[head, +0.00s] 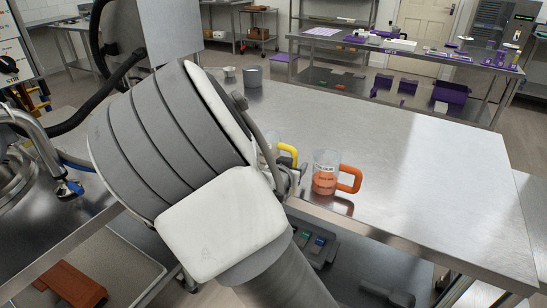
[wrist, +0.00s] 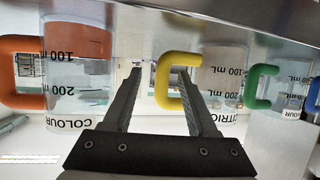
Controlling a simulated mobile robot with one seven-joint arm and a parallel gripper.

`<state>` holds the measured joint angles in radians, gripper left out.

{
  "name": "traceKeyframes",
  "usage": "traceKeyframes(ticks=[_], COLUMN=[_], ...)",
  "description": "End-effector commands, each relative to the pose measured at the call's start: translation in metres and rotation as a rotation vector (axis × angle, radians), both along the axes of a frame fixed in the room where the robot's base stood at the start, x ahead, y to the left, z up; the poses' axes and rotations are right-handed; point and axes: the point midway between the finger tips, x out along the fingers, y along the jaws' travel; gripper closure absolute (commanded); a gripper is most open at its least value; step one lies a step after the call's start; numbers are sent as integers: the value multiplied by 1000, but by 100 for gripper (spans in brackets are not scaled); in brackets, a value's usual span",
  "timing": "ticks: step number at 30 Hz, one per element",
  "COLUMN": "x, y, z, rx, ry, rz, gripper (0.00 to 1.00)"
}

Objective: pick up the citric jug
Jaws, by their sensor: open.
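The citric jug is clear with a yellow handle and a label partly reading "CITRIC". In the wrist view its body (wrist: 228,80) stands right of centre, upside down in the picture, with pale contents. In the head view my arm hides most of it; its yellow handle (head: 289,152) shows. My gripper (wrist: 158,72) is open. In the wrist view the outer bar of the yellow handle lies between the two fingers, and the right finger overlaps the handle's opening. I cannot tell whether a finger touches it. In the head view the fingers are mostly hidden behind my wrist.
A jug with an orange handle and orange contents, labelled "COLOUR" (head: 326,175), stands close beside on the steel table (head: 430,175). A green-handled jug (wrist: 293,90) is on the other side in the wrist view. A grey pot (head: 252,77) stands farther back. The table's right part is clear.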

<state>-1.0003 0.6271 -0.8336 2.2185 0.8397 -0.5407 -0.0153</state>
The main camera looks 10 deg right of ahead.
Motion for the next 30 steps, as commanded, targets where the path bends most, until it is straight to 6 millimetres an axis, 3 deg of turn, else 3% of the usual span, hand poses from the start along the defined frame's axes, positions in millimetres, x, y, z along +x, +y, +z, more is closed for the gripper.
traceKeyframes(ticks=[5, 13, 23, 30], x=[11, 44, 50, 49], y=[-4, -18, -20, -20], z=[-5, -17, -18, -18], rx=[0, 0, 2, 2], ry=[0, 1, 1, 1], rz=[0, 0, 1, 1], gripper=[42, 42, 42, 85])
